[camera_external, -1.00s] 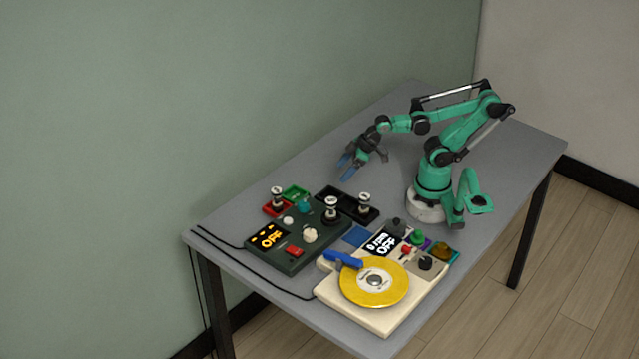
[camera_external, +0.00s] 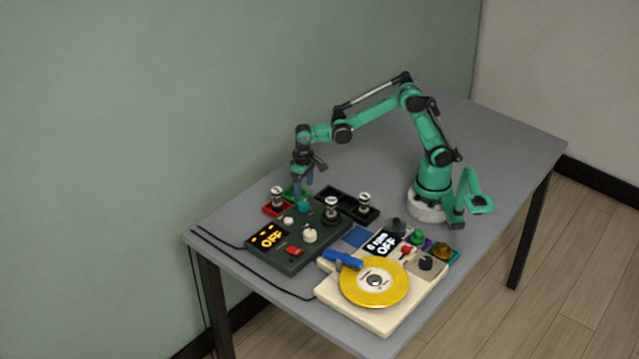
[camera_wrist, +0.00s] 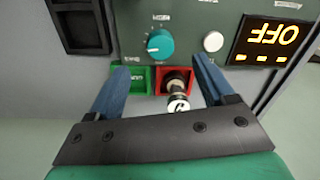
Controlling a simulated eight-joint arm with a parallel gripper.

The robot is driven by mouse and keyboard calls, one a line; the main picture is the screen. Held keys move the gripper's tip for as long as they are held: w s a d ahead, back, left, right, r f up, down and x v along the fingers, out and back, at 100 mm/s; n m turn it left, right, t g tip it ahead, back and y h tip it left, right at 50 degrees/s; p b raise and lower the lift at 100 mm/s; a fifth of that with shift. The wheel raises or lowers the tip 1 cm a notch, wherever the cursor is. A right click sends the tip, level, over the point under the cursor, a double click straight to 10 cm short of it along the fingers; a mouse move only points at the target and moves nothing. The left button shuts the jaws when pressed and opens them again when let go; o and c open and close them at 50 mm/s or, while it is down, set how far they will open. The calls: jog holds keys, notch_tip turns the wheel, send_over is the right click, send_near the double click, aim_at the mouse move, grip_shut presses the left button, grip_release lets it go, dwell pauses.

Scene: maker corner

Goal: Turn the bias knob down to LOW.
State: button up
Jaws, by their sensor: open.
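The bias knob (camera_external: 304,207) is a teal round knob on the dark green tube tester panel. It also shows in the wrist view (camera_wrist: 160,45), top centre, with small printed labels around it. A white pointer mark on it appears to point to the left side of that picture; the labels are too small to read surely. My gripper (camera_external: 304,190) points down near the back edge of the panel, close to the knob. In the wrist view my gripper (camera_wrist: 160,68) has its blue fingers wide apart with nothing between their tips; the knob lies just beyond them.
A red tray (camera_wrist: 160,72) with an upright valve and a green tray (camera_wrist: 118,88) lie near the fingers. An amber OFF display (camera_external: 267,238), white knob (camera_external: 310,236) and red switch (camera_external: 293,251) are on the panel. A cream turntable (camera_external: 381,322) stands right of it.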

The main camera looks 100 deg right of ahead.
aim_at(303, 204)
jog(key=shift+w+f, duration=0.1)
jog(key=shift+f, duration=2.85)
grip_shut()
